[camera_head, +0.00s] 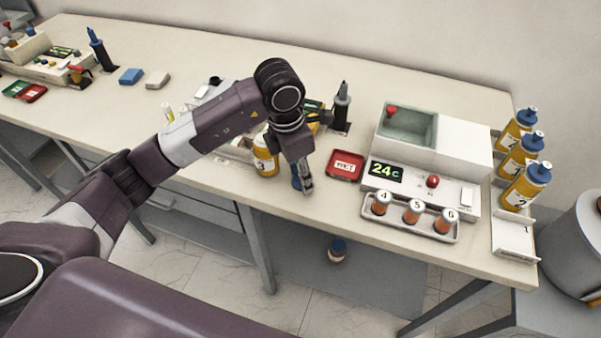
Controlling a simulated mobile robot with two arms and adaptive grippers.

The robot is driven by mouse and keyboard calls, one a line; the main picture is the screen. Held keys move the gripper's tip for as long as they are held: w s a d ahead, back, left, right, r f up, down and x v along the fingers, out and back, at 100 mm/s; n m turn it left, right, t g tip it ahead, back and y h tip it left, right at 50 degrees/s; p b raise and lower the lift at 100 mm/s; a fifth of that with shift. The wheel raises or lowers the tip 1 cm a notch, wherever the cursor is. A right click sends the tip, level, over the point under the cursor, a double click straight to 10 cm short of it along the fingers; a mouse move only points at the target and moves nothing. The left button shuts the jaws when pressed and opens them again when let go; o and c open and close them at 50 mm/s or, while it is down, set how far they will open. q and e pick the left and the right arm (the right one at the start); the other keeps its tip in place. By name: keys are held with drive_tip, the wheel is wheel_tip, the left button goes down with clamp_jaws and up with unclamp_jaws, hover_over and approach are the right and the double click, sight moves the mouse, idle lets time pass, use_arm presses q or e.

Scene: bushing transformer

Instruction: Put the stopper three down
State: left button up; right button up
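My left gripper (303,180) points down over the front edge of the table, just right of a yellow bottle (265,158). It appears shut on a small blue stopper (296,183), mostly hidden by the finger. No number can be read on the stopper. The yellow bottle stands upright with a white label, and no blue cap shows on it; my arm covers part of its top. My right gripper is out of view.
A red tray (345,165) lies right of the gripper. Beyond it are a heated bath (408,125) showing 24 C, a rack (449,234) with vials 4, 5 and 6, and blue-capped bottles (521,188). A blue-topped container (338,251) shows below the table edge.

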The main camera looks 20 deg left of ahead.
sight(293, 184)
use_arm(q)
drive_tip(key=shift+o, duration=0.9)
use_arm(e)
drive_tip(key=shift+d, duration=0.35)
use_arm(q)
drive_tip(key=shift+r, duration=0.6)
wheel_tip(293, 184, up, 11)
drive_tip(key=s+a+b, duration=0.1)
drive_tip(key=b, duration=0.1)
drive_tip(key=shift+a, duration=0.15)
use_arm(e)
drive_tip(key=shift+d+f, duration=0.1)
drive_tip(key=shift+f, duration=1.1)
use_arm(q)
drive_tip(key=shift+s, duration=0.1)
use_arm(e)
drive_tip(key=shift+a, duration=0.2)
